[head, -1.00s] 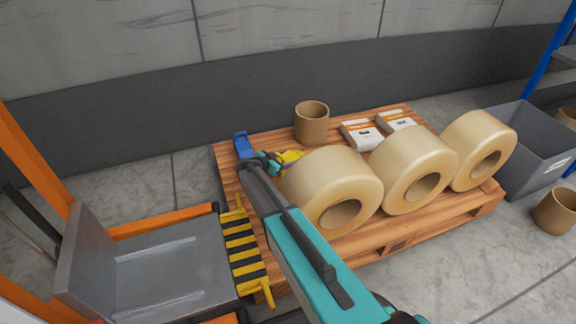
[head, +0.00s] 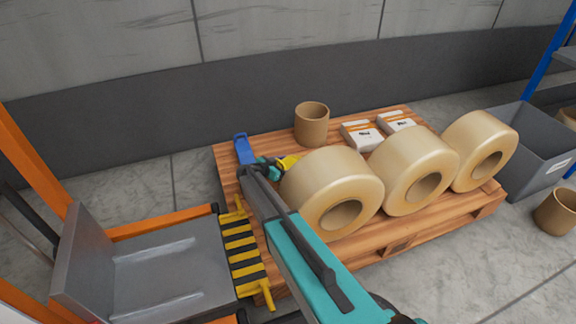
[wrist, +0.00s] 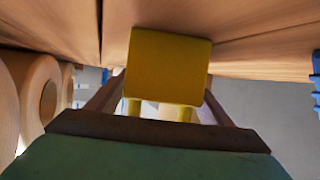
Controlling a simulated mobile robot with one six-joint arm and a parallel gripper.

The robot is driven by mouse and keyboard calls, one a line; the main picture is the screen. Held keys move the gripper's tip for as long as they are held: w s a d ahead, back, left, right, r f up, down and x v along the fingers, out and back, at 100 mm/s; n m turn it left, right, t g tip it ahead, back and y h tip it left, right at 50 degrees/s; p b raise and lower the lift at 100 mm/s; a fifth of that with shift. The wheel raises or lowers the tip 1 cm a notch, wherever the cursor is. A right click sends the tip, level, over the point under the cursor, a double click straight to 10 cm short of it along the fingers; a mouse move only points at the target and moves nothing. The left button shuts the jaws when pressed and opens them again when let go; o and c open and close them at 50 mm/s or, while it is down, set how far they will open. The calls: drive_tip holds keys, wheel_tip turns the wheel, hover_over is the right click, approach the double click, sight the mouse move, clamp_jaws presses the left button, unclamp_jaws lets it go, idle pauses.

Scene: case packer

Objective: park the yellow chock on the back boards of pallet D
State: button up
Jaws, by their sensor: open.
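The yellow chock (head: 288,161) is at the back left of the wooden pallet (head: 228,161), just behind the nearest roll; the roll hides part of it. In the wrist view the yellow chock (wrist: 168,65) lies against the boards (wrist: 250,45), between the fingers of my gripper (wrist: 163,88). In the head view my gripper (head: 268,169) is low over the boards at the chock, partly hidden by my arm. Its jaws are open, with the chock between them; I cannot tell whether a finger touches it.
Several big tape rolls (head: 315,180) line the pallet's front. A blue object (head: 242,149) stands at its back left, a brown tube (head: 311,125) and white packs (head: 362,136) along the back. A striped yellow-black plate (head: 243,248) borders the left. A grey bin (head: 535,150) stands right.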

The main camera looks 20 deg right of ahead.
drive_tip(key=shift+s+a+r+p, duration=0.15)
drive_tip(key=shift+a+r+p, duration=0.15)
drive_tip(key=shift+a, duration=0.1)
drive_tip(key=p+v, duration=0.3)
drive_tip(key=v, duration=0.8)
drive_tip(key=shift+f+p, duration=0.1)
drive_tip(key=shift+p, duration=0.2)
